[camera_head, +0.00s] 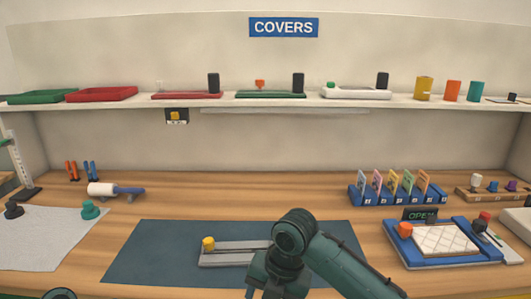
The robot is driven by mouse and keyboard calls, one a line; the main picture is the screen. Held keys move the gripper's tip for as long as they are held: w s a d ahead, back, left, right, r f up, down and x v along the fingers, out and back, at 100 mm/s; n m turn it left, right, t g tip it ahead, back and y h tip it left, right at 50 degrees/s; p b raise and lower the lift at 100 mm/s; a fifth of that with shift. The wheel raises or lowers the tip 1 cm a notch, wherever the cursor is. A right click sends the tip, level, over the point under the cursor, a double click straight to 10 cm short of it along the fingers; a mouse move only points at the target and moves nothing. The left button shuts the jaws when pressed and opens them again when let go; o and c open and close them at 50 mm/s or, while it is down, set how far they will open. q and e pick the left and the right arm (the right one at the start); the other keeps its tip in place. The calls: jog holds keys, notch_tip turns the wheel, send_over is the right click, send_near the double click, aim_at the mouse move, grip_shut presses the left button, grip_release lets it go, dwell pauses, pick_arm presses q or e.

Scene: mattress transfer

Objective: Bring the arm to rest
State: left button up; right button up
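My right arm (340,262), dark green, comes in from the lower right, and its bent joint stands over the front middle of the table. Below the bend the arm points down and runs out of the bottom edge. Its fingertips do not show, so I cannot tell whether the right gripper is open or shut. Only a small round dark part of what looks like my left arm (60,294) shows at the bottom left edge. My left gripper is not in view. A grey tray with a yellow knob (208,243) lies on the dark mat (150,240), partly hidden behind my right arm.
A blue frame (440,263) with a white quilted pad is at the right, near my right arm. A blue card rack (370,199) stands behind it. A grey sheet (40,240) lies at left. The shelf (130,106) above holds trays and cups. The table's middle back is clear.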

pick_arm(q)
jog(key=s+d+f+n+y, duration=0.4)
jog(key=s+f+y, duration=0.15)
jog(key=s, duration=0.45)
pick_arm(e)
jog(key=s+d+f+m+t+y, duration=0.1)
jog(key=s+d+f+m, duration=0.1)
jog(key=s+f+m, duration=0.45)
jog(key=s+d+f+m+t+y, duration=0.1)
jog(key=s+d+m, duration=0.2)
jog(key=m, duration=0.6)
pick_arm(q)
jog(key=s+a+r+n+t+y, duration=0.2)
jog(key=s+r+n+y, duration=0.15)
jog(key=s+n, duration=0.35)
pick_arm(e)
jog(key=s+d+f+m+t+h, duration=0.2)
jog(key=s+d+m+h, duration=0.2)
jog(key=s+d+m, duration=0.95)
pick_arm(q)
jog(key=w+d+f+m+t+h+p, duration=0.1)
jog(key=w+d+f+t+h, duration=0.2)
jog(key=w+d+f+t, duration=0.3)
jog(key=shift+d+t, duration=0.15)
jog(key=shift+t, duration=0.25)
pick_arm(e)
jog(key=w+a+f+t+y, duration=0.3)
jog(key=w+a+f+t, duration=0.2)
jog(key=w+t, duration=0.1)
jog(key=shift+w, duration=0.65)
